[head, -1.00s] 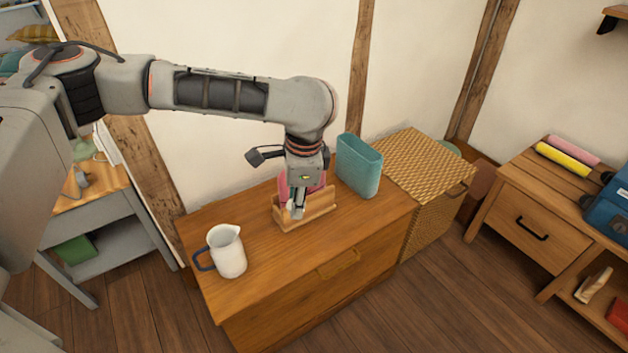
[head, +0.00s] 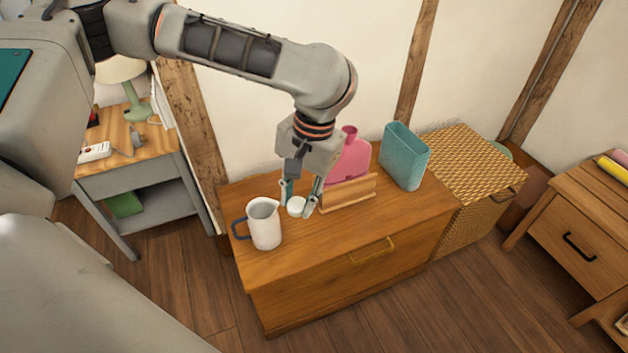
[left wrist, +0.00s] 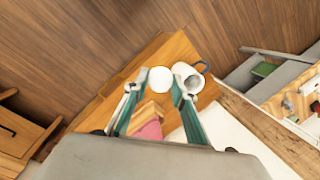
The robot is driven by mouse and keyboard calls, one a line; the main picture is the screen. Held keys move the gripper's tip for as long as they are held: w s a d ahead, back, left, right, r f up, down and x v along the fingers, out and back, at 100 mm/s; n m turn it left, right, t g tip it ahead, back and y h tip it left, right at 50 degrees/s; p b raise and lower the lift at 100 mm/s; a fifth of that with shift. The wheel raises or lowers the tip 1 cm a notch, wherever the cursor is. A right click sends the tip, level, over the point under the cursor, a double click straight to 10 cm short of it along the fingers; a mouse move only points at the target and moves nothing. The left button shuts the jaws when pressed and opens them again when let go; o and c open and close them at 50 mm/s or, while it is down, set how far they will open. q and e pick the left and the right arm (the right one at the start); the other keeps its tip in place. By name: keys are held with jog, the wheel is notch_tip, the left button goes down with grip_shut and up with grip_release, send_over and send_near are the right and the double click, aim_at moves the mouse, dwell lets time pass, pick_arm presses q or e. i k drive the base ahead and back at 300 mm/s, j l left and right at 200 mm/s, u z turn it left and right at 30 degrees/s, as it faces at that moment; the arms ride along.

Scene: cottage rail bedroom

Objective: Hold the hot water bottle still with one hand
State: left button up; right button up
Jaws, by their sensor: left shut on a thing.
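The pink hot water bottle (head: 351,160) stands upright in a wooden rack (head: 349,193) on the wooden chest, its neck up. Part of it is hidden behind my left wrist. In the left wrist view a bit of the pink bottle (left wrist: 151,130) shows behind the fingers. My left gripper (head: 298,208) is left of the rack, apart from the bottle. It is shut on a small white round thing (head: 296,205), which also shows between the fingertips in the left wrist view (left wrist: 160,79). My right gripper is not in view.
A white jug (head: 264,226) with a blue handle stands left of the gripper, close to it. A teal container (head: 404,157) stands right of the rack. A wicker chest (head: 462,175) adjoins the wooden chest (head: 400,222), whose front top is clear.

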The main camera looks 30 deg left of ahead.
aim_at(353, 163)
jog(key=u, duration=0.65)
jog(key=i+l+u, duration=0.1)
jog(key=l+u, duration=0.95)
jog(key=l, duration=1.3)
